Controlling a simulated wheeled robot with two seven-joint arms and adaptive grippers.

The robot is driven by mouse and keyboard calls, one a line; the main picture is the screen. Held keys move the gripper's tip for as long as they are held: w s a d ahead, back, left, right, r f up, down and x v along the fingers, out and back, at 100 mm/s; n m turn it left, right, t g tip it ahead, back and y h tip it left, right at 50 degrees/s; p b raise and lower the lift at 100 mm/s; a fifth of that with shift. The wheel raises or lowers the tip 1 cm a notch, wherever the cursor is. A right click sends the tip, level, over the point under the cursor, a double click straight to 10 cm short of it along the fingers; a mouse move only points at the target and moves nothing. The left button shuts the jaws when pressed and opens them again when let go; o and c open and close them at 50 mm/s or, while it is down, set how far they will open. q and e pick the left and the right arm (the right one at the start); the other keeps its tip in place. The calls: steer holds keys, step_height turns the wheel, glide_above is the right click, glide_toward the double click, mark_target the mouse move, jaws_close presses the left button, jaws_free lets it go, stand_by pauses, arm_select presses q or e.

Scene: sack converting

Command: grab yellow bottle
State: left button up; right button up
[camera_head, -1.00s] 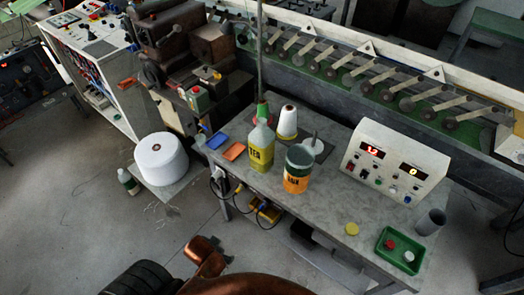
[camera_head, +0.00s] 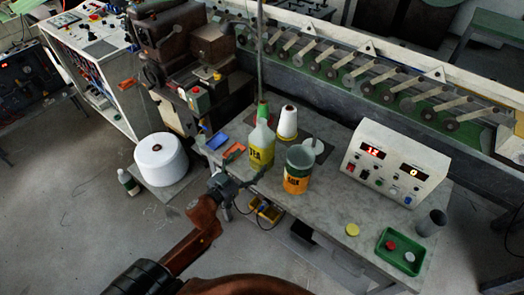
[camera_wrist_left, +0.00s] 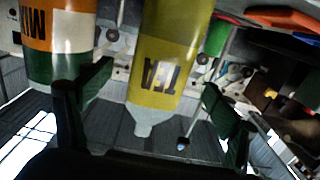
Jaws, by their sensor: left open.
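My left gripper (camera_head: 244,178) is open and empty, just in front of and lower left of the bottle. In the left wrist view, which looks upside down, the yellow bottle (camera_wrist_left: 172,55) appears between the two spread fingers, ahead of them; I cannot tell that either touches it. My right gripper is not in view.
An orange container (camera_head: 297,179) stands close right of the bottle, and a white yarn cone (camera_head: 287,122) behind it. An orange tray (camera_head: 234,152) lies to the left. A control box (camera_head: 395,160) and a green tray (camera_head: 400,251) are farther right. The table front between is clear.

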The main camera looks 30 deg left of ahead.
arm_select(q)
steer(key=shift+w+d+r+h, duration=0.2)
steer(key=shift+w+h, duration=0.1)
steer(key=shift+w, duration=0.1)
steer(key=w+b, duration=0.1)
steer(key=w, duration=0.6)
steer(key=shift+f, duration=0.25)
steer(key=shift+c, duration=0.5)
steer(key=c, duration=1.2)
